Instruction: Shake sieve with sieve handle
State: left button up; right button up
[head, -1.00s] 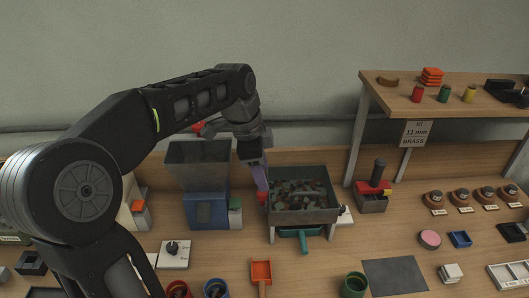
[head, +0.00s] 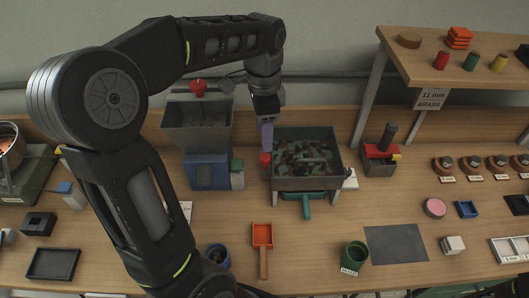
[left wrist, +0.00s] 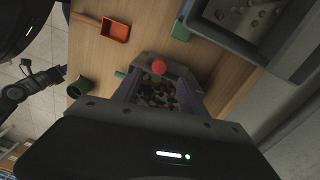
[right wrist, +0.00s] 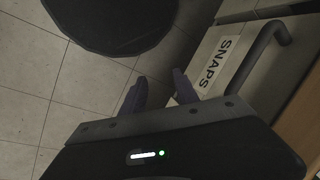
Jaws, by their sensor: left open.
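The sieve (head: 308,184) is a dark grey tray holding green, brown and reddish pieces, on a stand at the middle of the bench. Its handle seems to be the red knob (head: 265,158) on its left side. My left gripper (head: 267,143) points down at that knob with purple fingers. In the left wrist view the knob (left wrist: 159,67) shows between the open fingers, with the sieve's pieces (left wrist: 157,94) beyond; contact cannot be made out. My right gripper (right wrist: 158,95) is open and empty, away from the sieve, above the floor.
A grey hopper on a blue base (head: 207,170) stands close left of my left gripper. A green scoop (head: 306,203) is under the sieve. An orange scoop (head: 263,235) and green cup (head: 354,256) are in front. A raised shelf (head: 450,70) is at right.

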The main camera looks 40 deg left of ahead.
aim_at(264, 156)
pick_arm(q)
jog(key=shift+f, duration=0.25)
notch_tip(264, 156, down, 6)
jog(key=shift+s+d+f+b, duration=0.15)
jog(key=shift+f+b, duration=0.1)
jog(key=shift+b, duration=0.85)
jog(key=shift+f+b, duration=0.3)
jog(key=shift+f, duration=0.1)
grip_shut()
